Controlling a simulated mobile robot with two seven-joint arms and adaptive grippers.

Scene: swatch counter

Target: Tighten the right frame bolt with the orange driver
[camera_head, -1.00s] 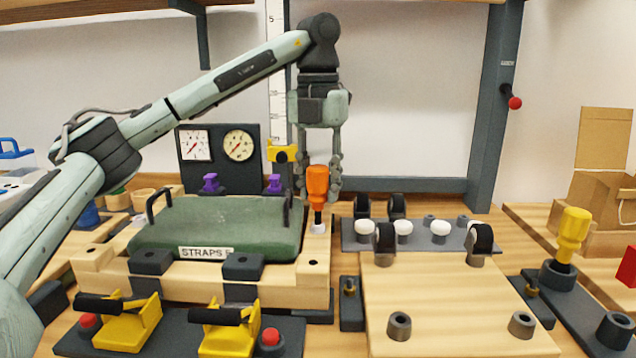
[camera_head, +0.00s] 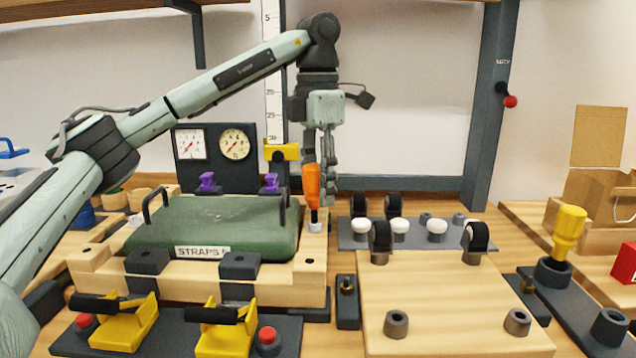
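The orange driver (camera_head: 312,183) stands upright at the right side of the light wooden frame (camera_head: 312,275). Its dark shank points down at the pale right frame bolt (camera_head: 315,227) and seems to meet it. My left gripper (camera_head: 325,188) is at the driver's handle, pointing down, with its fingers seen nearly edge-on. It appears shut on the handle, whose right side is partly covered by a finger. The green strapped pad (camera_head: 215,228) lies in the frame, left of the driver. My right gripper is not in view.
Yellow clamps (camera_head: 125,325) with black handles stand in front of the frame. Right of it are a wooden board (camera_head: 450,310) and a rack with white knobs (camera_head: 400,226). A yellow driver (camera_head: 568,232) stands in a dark holder at the far right. Gauges (camera_head: 215,150) stand behind.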

